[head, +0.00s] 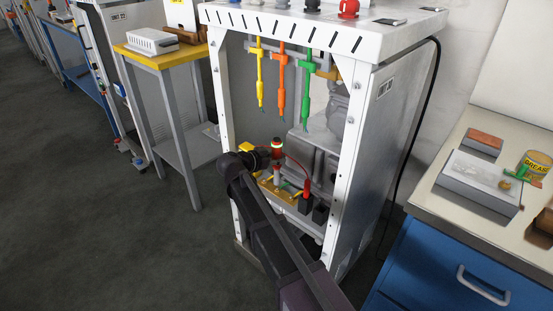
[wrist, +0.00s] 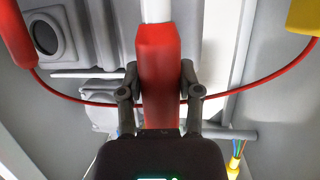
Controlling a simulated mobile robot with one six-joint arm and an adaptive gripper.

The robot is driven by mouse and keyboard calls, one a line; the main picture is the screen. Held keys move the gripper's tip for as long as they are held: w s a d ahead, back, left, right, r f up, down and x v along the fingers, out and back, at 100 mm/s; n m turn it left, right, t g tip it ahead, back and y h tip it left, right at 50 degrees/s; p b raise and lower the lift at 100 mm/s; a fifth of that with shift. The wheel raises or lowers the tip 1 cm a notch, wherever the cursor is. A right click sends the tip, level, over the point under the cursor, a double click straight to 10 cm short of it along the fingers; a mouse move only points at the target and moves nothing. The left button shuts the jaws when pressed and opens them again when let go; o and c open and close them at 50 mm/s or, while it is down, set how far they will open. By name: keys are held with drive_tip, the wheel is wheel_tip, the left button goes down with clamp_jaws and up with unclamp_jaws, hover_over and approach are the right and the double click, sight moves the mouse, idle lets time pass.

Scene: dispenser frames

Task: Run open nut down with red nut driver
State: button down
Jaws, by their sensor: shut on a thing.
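In the wrist view the red nut driver (wrist: 159,85) is a red handle with a white section above it. My gripper (wrist: 159,92) is shut around the handle from both sides. In the head view my gripper (head: 268,153) is inside the white frame, low at the left, at the red nut driver (head: 278,147), which looks upright. The driver's lower end is hidden in the wrist view by my gripper body. I cannot make out the open nut.
Yellow (head: 260,80), orange (head: 282,80) and green (head: 305,80) drivers hang above. A red cable (wrist: 85,101) sags behind the held handle. Another red handle (head: 306,188) stands at the right over dark blocks. The white frame's posts (head: 347,165) flank the opening.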

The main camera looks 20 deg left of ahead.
drive_tip(key=shift+r+p, duration=1)
drive_tip(key=shift+r, duration=0.2)
